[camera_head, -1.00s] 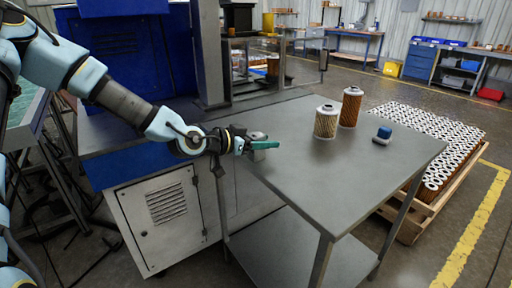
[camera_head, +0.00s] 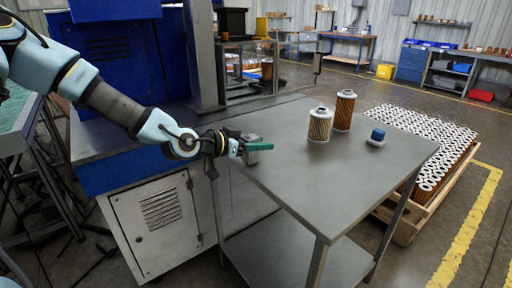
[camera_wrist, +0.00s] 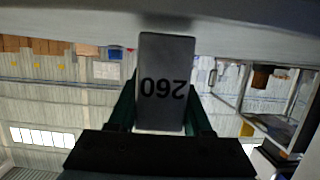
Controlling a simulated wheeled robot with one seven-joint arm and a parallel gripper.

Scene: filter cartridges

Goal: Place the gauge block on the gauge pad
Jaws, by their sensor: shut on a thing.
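My gripper (camera_head: 258,147), with green fingers, is at the left edge of the grey table in the head view. It is shut on the gauge block (camera_wrist: 164,108), a grey block whose marking reads 260 upside down in the wrist view. In the head view the gauge block (camera_head: 252,157) shows partly around the fingers, close to the tabletop. I cannot tell whether it touches the table. I cannot clearly make out a gauge pad; the fingers and block may hide part of the surface there.
On the grey table (camera_head: 330,185) stand a pale filter cartridge (camera_head: 320,125), a brown filter cartridge (camera_head: 344,110) and a small blue-topped thing (camera_head: 377,136) on a grey base. The table's middle and front are clear. A blue machine (camera_head: 130,65) stands at left, a pallet of cartridges (camera_head: 430,145) at right.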

